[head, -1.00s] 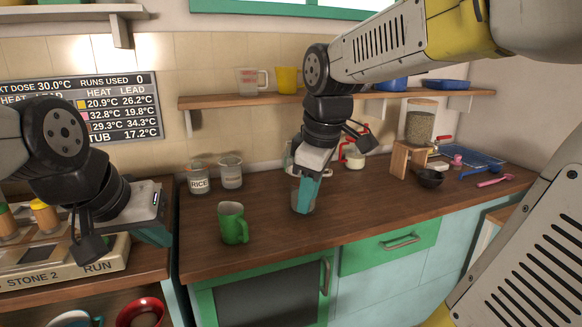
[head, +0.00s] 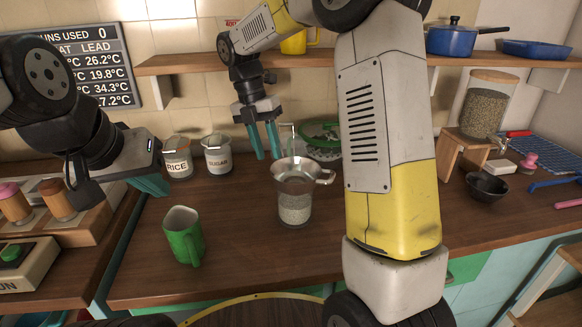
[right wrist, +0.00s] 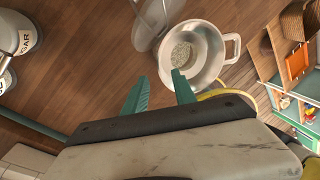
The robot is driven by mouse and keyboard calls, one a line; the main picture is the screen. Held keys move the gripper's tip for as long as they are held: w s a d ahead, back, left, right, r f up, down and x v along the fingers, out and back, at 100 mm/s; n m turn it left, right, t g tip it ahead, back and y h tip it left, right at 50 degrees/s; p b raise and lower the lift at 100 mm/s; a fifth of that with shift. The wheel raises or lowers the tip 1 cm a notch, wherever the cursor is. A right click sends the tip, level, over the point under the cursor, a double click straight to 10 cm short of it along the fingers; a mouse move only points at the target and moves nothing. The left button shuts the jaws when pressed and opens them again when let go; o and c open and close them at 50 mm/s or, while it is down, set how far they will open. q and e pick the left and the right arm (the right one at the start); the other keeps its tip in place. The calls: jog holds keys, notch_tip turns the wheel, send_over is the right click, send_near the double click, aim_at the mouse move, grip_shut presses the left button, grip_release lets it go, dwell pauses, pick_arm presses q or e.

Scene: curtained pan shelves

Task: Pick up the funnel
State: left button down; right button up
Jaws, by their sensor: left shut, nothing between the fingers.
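The funnel (head: 299,170) is a grey metal cone with a side loop handle. It sits in the mouth of a clear jar (head: 295,212) holding pale grains on the wooden counter. In the right wrist view the funnel (right wrist: 213,72) shows from above, with grains visible through its opening. My right gripper (head: 268,156) is open and empty, behind and slightly left of the funnel, apart from it. Its two teal fingers (right wrist: 158,75) also show in the right wrist view, below and left of the funnel. My left gripper (head: 155,185) is shut and empty at the left.
A green mug (head: 184,236) stands left of the jar. Rice (head: 178,160) and sugar (head: 218,156) jars stand behind. A green colander-like item (head: 322,138) is behind the funnel. A wooden stand (head: 462,158) and black bowl (head: 486,187) are right. My right arm hides part of the counter.

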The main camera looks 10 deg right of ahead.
aim_at(273, 165)
jog(key=x, duration=0.5)
jog(key=shift+d+f, duration=0.2)
jog(key=shift+f, duration=0.15)
grip_shut()
dwell(1.1)
